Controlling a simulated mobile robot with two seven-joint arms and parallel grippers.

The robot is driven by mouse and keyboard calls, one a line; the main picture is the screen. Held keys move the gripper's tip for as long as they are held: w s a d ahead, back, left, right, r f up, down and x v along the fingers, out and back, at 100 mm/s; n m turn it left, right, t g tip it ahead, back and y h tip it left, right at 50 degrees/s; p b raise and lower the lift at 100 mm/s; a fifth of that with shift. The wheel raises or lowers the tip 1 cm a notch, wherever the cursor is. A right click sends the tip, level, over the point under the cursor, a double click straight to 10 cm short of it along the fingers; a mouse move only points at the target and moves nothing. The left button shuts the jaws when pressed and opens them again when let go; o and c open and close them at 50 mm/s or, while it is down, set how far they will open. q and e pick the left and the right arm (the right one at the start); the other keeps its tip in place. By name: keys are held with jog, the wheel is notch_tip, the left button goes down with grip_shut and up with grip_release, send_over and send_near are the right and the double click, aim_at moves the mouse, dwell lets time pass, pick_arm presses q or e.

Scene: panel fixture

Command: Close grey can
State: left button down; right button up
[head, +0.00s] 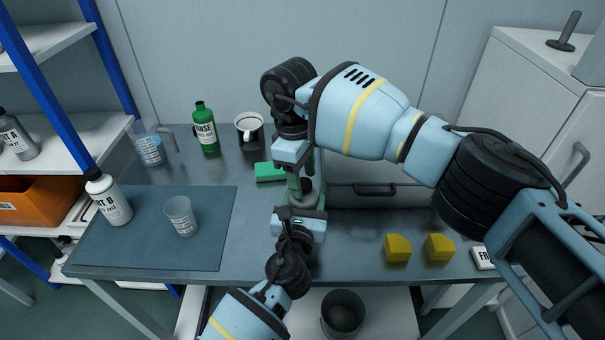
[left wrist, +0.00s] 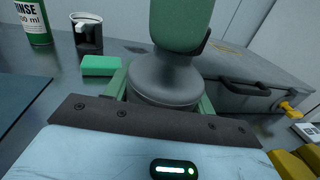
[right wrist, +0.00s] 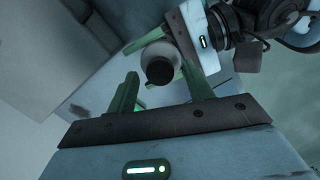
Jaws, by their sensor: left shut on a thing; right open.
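The grey can (head: 303,199) stands upright on the workbench, mostly hidden by my grippers in the head view. The left wrist view shows its rounded grey body (left wrist: 163,80) between the green fingers. My left gripper (left wrist: 160,100) is shut on the can low on its body. My right gripper (head: 300,176) is over the can from above, and one of its green fingers covers the can's top in the left wrist view. In the right wrist view the can's round dark top (right wrist: 160,71) lies between the open fingers, with gaps on both sides. I cannot tell cap from opening.
A green sponge (head: 269,172), a dark mug (head: 249,136) and a green rinse bottle (head: 205,130) stand left of the can. A grey case (head: 376,197) is close on the right, with yellow blocks (head: 397,248) in front. The dark mat (head: 150,250) is partly clear.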

jog(key=shift+r, duration=2.15)
jog(key=shift+c, duration=0.4)
jog(key=n, duration=0.5)
jog(key=shift+r+n, duration=0.25)
jog(key=shift+n, duration=0.15)
jog(key=n, duration=0.6)
jog(key=shift+r+n, duration=0.3)
jog(key=n, duration=0.4)
jog(key=shift+r+n+y, duration=0.25)
jog(key=shift+n+y, duration=0.05)
jog(key=shift+n, duration=0.1)
jog(key=n, duration=0.4)
jog(key=shift+r+n, duration=0.25)
jog(key=shift+n, duration=0.15)
jog(key=n, duration=0.4)
jog(key=shift+r+n+t, duration=0.2)
jog(key=shift+n+t, duration=0.1)
jog(key=shift+n, duration=0.1)
jog(key=n, duration=0.5)
jog(key=shift+d+r+y, duration=0.1)
jog(key=shift+r+y, duration=0.2)
